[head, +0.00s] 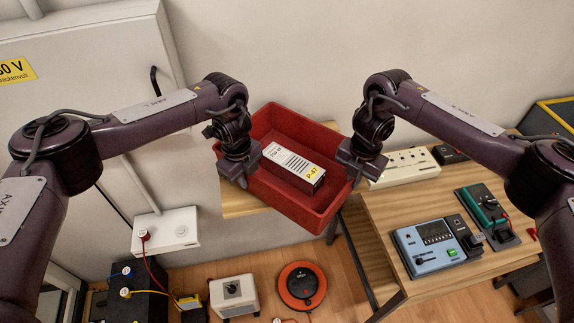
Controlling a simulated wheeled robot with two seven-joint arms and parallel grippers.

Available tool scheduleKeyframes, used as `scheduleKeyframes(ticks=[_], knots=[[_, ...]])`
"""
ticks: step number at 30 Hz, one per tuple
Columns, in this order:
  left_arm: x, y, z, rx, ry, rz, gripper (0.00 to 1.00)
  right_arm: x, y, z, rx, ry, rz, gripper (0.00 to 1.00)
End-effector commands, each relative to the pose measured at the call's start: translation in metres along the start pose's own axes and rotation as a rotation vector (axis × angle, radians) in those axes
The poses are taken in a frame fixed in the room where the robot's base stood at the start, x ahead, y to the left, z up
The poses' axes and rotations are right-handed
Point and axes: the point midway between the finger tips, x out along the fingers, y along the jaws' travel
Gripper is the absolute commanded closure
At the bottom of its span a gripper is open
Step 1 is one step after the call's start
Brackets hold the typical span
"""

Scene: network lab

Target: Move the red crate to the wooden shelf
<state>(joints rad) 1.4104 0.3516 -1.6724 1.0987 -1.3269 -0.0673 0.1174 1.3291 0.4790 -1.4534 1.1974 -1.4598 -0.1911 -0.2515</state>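The red crate (290,205) is in the middle of the head view, with a white and yellow box labelled P-47 (295,167) lying inside it. My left gripper (238,172) is shut on the crate's left wall. My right gripper (361,163) is shut on its right wall. The fingertips are partly hidden by the gripper bodies and the rim. A light wooden shelf (234,203) shows from under the crate's left side, and the crate hides most of it. The crate's front corner reaches past the shelf's front edge. I cannot tell whether the crate touches the shelf.
A wooden bench (390,275) on the right holds a blue meter (436,247), a green device (486,214) and a white socket strip (405,167). A white wall box (165,231) is at left. An orange cable reel (302,286) and a grey-white box (234,296) are low in front.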

Motion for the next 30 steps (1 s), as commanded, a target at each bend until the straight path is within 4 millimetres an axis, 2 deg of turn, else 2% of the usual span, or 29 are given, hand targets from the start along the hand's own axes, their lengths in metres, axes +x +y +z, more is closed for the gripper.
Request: scheduleKeyframes(ticks=[3, 6, 9, 19, 23, 30], knots=[[0.008, 0.000, 0.003, -0.004, -0.005, -0.001, 1.00, 0.009, -0.002, 0.002, 0.003, -0.003, -0.002, 1.00], [0.006, 0.001, 0.002, -0.003, -0.004, 0.001, 0.85, 0.007, -0.002, 0.002, 0.003, -0.002, -0.004, 0.85], [0.006, 0.001, 0.002, -0.002, -0.003, 0.001, 0.75, 0.007, -0.002, 0.001, 0.002, -0.001, -0.003, 0.75], [0.002, 0.000, 0.001, -0.001, -0.001, -0.001, 0.75, 0.006, -0.001, 0.000, 0.001, 0.000, -0.001, 0.75], [-0.015, -0.001, 0.001, 0.000, -0.001, -0.003, 0.75, 0.006, 0.000, 0.000, 0.000, 0.000, 0.000, 0.75], [-0.069, -0.001, 0.001, 0.001, -0.006, -0.005, 0.75, 0.006, 0.000, 0.000, 0.000, 0.000, 0.000, 0.75]])
